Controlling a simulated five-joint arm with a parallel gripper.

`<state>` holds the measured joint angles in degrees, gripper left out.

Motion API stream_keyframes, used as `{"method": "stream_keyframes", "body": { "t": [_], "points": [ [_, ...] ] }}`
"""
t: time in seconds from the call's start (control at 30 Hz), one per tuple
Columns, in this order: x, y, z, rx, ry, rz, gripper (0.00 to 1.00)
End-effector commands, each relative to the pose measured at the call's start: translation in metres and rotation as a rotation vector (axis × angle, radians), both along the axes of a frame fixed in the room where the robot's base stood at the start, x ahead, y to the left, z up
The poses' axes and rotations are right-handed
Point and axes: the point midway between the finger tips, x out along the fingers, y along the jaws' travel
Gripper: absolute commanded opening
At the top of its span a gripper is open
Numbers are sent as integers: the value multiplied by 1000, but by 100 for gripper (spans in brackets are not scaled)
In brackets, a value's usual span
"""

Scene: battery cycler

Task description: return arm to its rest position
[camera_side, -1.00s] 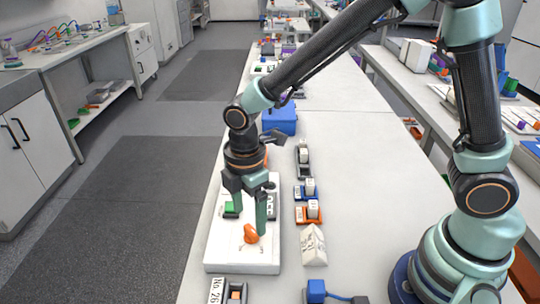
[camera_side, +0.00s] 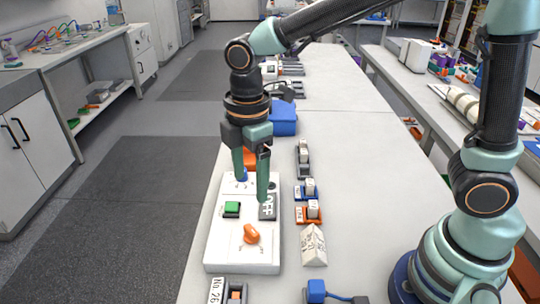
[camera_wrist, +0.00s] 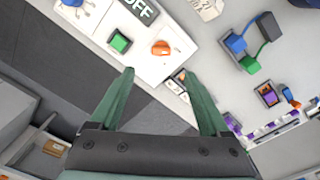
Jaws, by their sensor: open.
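My gripper (camera_side: 252,189) is open and empty. In the side view its green fingers point down above the back part of the white cycler panel (camera_side: 225,257). The panel carries a green button (camera_side: 232,209), an orange knob (camera_side: 251,234), a grey plate reading OFF (camera_side: 268,207) and a blue part (camera_side: 241,175) at the back. In the wrist view the two fingers (camera_wrist: 164,86) are spread apart, with the green button (camera_wrist: 120,41), the orange knob (camera_wrist: 160,48) and the OFF plate (camera_wrist: 143,9) beyond the tips.
Several small holders with white cells (camera_side: 308,188) stand to the right of the panel. A white wedge-shaped block (camera_side: 313,246) lies nearer. A blue box (camera_side: 284,118) sits behind the gripper. A small labelled tray (camera_side: 229,291) is in front. The bench to the right (camera_side: 365,180) is clear.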

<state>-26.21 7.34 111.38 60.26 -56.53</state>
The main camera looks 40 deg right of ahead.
Motion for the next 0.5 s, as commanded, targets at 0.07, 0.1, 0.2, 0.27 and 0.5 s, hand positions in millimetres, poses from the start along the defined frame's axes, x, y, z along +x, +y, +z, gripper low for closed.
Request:
{"method": "stream_keyframes", "body": {
  "t": [0.07,0.1,0.2,0.27,0.5],
  "points": [
    [0,-14,11,18,-32,-97,80],
    [0,-23,17,30,-53,-164,80],
    [-4,-50,34,68,-111,-368,80],
    [-8,-67,43,96,-147,-499,80],
    [-30,-126,65,221,-280,-998,80]
  ]
}}
